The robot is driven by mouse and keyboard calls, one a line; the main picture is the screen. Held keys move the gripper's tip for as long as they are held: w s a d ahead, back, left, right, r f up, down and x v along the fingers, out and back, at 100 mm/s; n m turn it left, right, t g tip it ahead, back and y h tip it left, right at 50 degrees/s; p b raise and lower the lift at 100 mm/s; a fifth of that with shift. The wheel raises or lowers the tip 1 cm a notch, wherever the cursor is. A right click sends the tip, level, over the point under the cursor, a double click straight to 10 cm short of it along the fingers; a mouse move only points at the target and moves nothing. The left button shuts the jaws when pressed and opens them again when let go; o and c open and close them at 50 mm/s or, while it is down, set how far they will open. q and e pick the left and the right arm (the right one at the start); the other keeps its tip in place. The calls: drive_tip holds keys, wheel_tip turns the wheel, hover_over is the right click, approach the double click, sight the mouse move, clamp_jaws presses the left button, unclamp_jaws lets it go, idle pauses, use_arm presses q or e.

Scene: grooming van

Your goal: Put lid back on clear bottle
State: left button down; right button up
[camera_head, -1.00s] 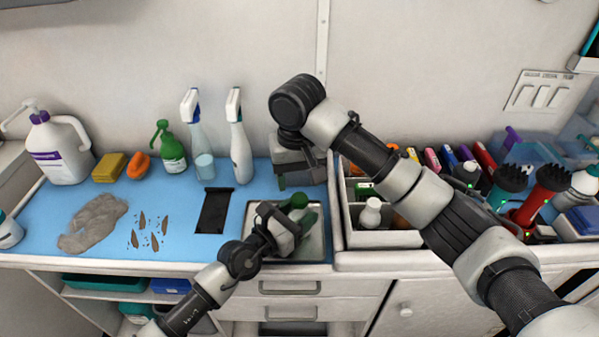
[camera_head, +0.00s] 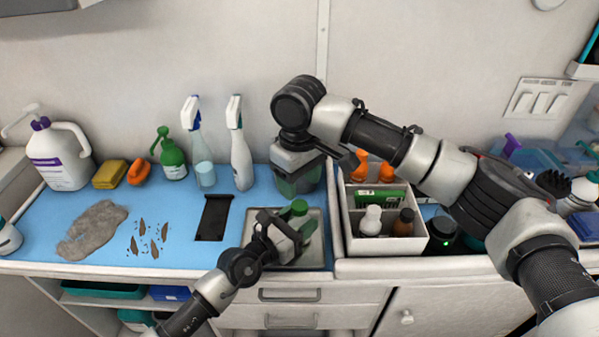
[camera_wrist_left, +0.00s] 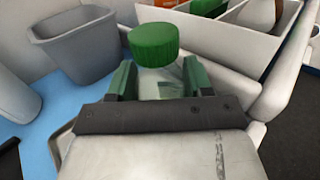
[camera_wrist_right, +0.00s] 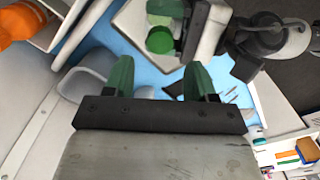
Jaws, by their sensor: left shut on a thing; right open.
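The clear bottle (camera_wrist_left: 160,86) stands between the fingers of my left gripper (camera_wrist_left: 163,82), which is shut on it over the metal tray (camera_head: 316,261). A green lid (camera_wrist_left: 153,43) sits at the top of the bottle; it also shows in the head view (camera_head: 299,207) and from above in the right wrist view (camera_wrist_right: 160,39). I cannot tell whether the lid is fully seated. My right gripper (camera_wrist_right: 158,80) is open and empty, behind and above the bottle in the head view, apart from the lid.
A grey bin (camera_wrist_left: 78,42) stands behind the tray, close to my right gripper. A white organizer (camera_head: 385,245) with small bottles is right of the tray. Spray bottles (camera_head: 241,160), a dark slot (camera_head: 213,218) and a fur pile (camera_head: 92,230) are on the blue mat to the left.

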sight(300, 205)
drive_tip(key=shift+f, duration=3.15)
drive_tip(key=c, duration=0.9)
drive_tip(key=o, duration=1)
drive_tip(key=shift+o, duration=0.2)
wheel_tip(300, 205, up, 12)
